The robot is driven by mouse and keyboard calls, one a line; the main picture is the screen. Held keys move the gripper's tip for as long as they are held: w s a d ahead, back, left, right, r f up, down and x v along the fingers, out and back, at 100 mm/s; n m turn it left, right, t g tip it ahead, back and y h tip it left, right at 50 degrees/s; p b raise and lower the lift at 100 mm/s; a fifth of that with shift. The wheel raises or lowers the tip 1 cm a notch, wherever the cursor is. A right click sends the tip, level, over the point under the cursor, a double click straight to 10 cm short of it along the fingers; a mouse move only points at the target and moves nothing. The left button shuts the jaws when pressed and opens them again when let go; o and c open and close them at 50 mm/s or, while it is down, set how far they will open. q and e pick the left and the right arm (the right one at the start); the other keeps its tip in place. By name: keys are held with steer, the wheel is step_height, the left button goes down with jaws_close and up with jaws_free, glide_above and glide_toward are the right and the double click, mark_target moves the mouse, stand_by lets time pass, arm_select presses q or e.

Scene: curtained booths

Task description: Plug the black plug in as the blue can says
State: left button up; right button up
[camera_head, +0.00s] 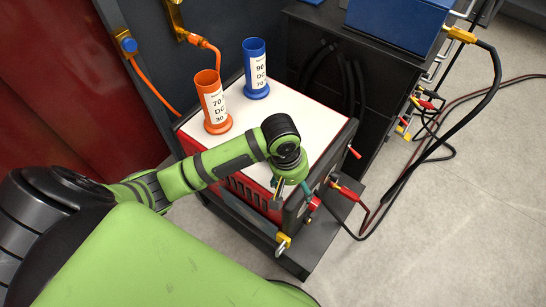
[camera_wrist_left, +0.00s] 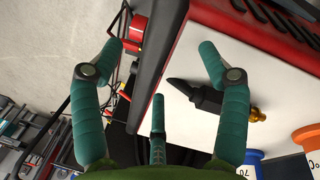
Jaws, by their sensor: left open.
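The blue can (camera_head: 256,70) stands upright on the welder's white top (camera_head: 300,110); its label reads 90, DC, 70, with smaller print too fine to read. The black plug (camera_wrist_left: 206,98), with a brass tip, lies on the white top in the left wrist view, partly covered by one finger. My arm hides it in the head view. My left gripper (camera_head: 294,200) is at the welder's right edge, open and empty; its teal fingers spread wide in the left wrist view (camera_wrist_left: 160,48). My right gripper is out of view.
An orange can (camera_head: 213,100) labelled 70, DC, 30 stands left of the blue one. Red connectors (camera_head: 350,191) and a brass fitting (camera_head: 283,243) are on the welder's side. A dark cabinet with a blue box (camera_head: 400,22) stands behind. Cables cross the floor at right.

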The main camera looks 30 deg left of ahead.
arm_select(q)
steer(key=w+a+r+n, duration=0.1)
steer(key=w+a+n, duration=0.1)
steer(key=a+n, duration=0.1)
steer(key=w+a+r+n+g+y, duration=0.1)
steer(key=w+a+r+n, duration=0.1)
steer(key=a+n, duration=0.1)
steer(key=w+a+r+n+y, duration=0.1)
steer(key=w+a+n, duration=0.1)
steer(key=w+a, duration=0.1)
steer(key=shift+a+r+n, duration=0.15)
steer(key=shift+r+n, duration=0.2)
steer(key=shift+n, duration=0.05)
steer(key=shift+a+f, duration=0.1)
steer(key=shift+a, duration=0.1)
steer(key=shift+f, duration=0.35)
step_height(320, 180, down, 6)
steer(key=shift+s+r+p, duration=0.1)
steer(key=shift+p, duration=0.25)
steer(key=c, duration=1.4)
